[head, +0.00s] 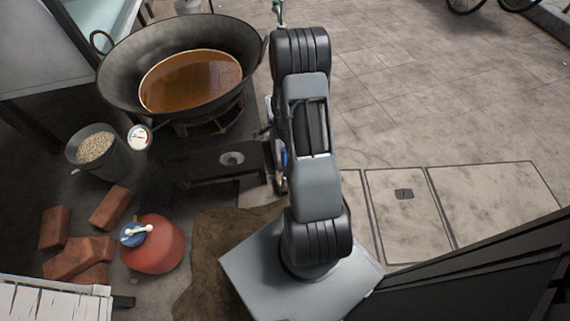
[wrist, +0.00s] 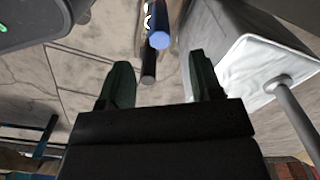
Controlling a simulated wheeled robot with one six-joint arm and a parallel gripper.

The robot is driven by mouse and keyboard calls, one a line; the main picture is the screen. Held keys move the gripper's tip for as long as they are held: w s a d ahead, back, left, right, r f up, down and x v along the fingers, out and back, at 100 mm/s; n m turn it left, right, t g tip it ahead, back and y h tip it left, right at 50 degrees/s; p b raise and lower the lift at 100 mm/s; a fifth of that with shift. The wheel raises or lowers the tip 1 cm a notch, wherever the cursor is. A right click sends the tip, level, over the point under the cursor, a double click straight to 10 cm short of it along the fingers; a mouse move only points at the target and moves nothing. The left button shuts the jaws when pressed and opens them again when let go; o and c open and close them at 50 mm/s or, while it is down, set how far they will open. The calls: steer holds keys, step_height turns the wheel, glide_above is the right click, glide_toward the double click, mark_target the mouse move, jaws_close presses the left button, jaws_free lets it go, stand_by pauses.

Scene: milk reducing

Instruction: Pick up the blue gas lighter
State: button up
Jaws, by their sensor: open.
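The blue gas lighter (wrist: 159,40) is in the upper middle of the wrist view, with a blue section, a black section and a pale end at the top edge. It appears lengthwise between and beyond the fingers of my gripper (wrist: 160,60). The dark fingers are apart, with nothing held between them; they do not appear to touch the lighter. In the head view, a small blue piece (head: 284,157) shows at the left edge of my arm and may be the lighter. My gripper is hidden in that view behind my arm.
A grey box-like body with a pale face (wrist: 262,62) and a rod stands close right of my fingers. In the head view, a large pan of brown liquid (head: 190,80), a seed bucket (head: 95,148), bricks (head: 108,207) and a red cylinder (head: 155,250) lie left.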

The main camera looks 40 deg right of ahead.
steer(key=f+b, duration=0.2)
steer(key=f, duration=0.3)
steer(key=f+b, duration=0.2)
steer(key=f, duration=0.2)
steer(key=shift+d+f, duration=0.2)
steer(key=shift+f, duration=0.15)
steer(key=shift+r, duration=0.1)
steer(key=c, duration=1)
